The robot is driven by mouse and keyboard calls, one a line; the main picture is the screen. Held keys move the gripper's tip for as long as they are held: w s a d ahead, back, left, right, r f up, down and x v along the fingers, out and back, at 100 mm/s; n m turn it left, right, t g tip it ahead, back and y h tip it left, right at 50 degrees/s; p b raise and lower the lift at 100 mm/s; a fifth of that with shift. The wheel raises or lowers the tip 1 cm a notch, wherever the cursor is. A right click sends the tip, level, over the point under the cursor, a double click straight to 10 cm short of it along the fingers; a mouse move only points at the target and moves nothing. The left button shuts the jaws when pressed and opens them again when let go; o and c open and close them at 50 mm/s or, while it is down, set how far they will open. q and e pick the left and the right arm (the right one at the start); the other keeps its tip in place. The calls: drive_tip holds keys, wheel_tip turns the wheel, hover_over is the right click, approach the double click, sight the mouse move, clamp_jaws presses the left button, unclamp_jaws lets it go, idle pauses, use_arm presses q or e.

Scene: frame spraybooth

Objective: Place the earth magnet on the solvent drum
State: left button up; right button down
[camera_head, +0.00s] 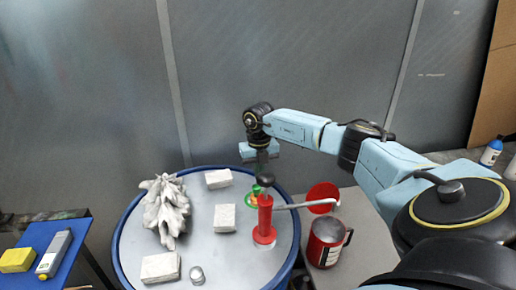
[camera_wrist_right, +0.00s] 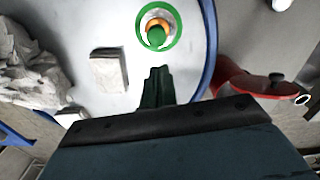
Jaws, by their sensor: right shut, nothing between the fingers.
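The solvent drum appears to be the large round drum with a blue rim (camera_head: 122,232) and pale grey top; its top also fills much of the right wrist view (camera_wrist_right: 110,25). What I take to be the earth magnet (camera_head: 250,201), a green ring around an orange and green centre, rests on the drum top near its rim. It shows clearly in the right wrist view (camera_wrist_right: 172,17). My right gripper (camera_head: 262,168) is shut and empty, above the drum and apart from the magnet. In the right wrist view its fingertips (camera_wrist_right: 158,70) point towards the magnet. My left gripper is not in view.
A red pump (camera_head: 265,222) with a long grey handle stands on the drum, close to the magnet. A red can (camera_head: 325,242) stands right of the drum.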

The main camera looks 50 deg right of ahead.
wheel_tip(320, 180, up, 11)
drive_tip(key=p, duration=0.5)
drive_tip(key=shift+f, duration=0.1)
